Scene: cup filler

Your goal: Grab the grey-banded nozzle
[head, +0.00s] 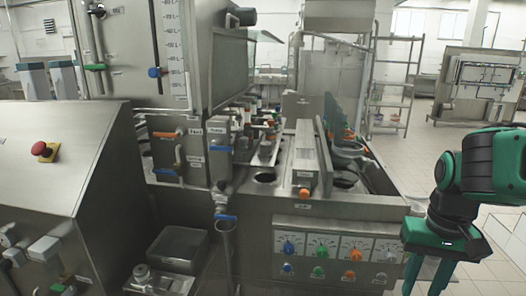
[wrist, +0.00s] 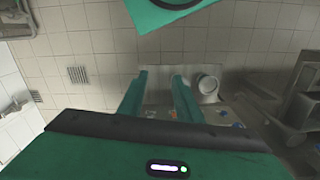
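I cannot pick out a grey-banded nozzle for certain in either view. In the head view a row of small fittings with orange and green parts (head: 340,130) runs along the right side of the filling machine, too small to tell their bands. My gripper (head: 427,278) hangs at the lower right, pointing down, to the right of the machine's front panel and apart from it. In the wrist view my gripper (wrist: 160,82) shows two green fingers spread apart with nothing between them. The gripper is open and empty.
The steel machine front (head: 335,250) carries blue, green, orange and grey knobs. A blue-handled valve and pipe (head: 225,218) stand left of it, near a grey bin (head: 177,246). A red emergency button (head: 43,150) sits at left. Tiled floor (head: 490,222) is open at right.

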